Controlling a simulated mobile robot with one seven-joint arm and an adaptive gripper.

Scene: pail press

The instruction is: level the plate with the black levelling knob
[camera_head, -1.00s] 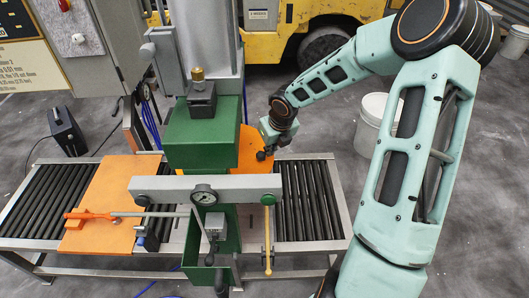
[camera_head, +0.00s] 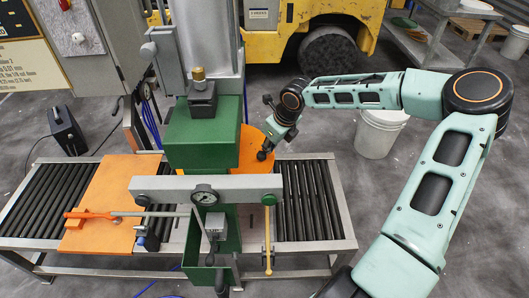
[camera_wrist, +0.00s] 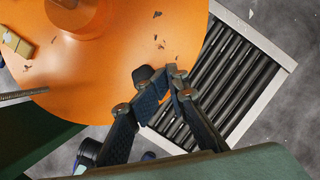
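The round orange plate (camera_head: 250,140) sits behind the green press body. It fills the upper left of the wrist view (camera_wrist: 110,65), with a raised hub and dark scuffs. A black knob (camera_wrist: 143,73) shows at the plate's near edge in the wrist view. My gripper (camera_wrist: 169,76) is right beside it, its fingertips drawn together with nothing visible between them. The left finger overlaps part of the knob, and I cannot tell whether they touch. In the head view my gripper (camera_head: 264,151) is small at the plate's right edge. A small pale-yellow block (camera_wrist: 16,43) lies on the plate.
A roller conveyor (camera_head: 312,200) runs beneath. A white bucket (camera_head: 380,132) stands behind right.

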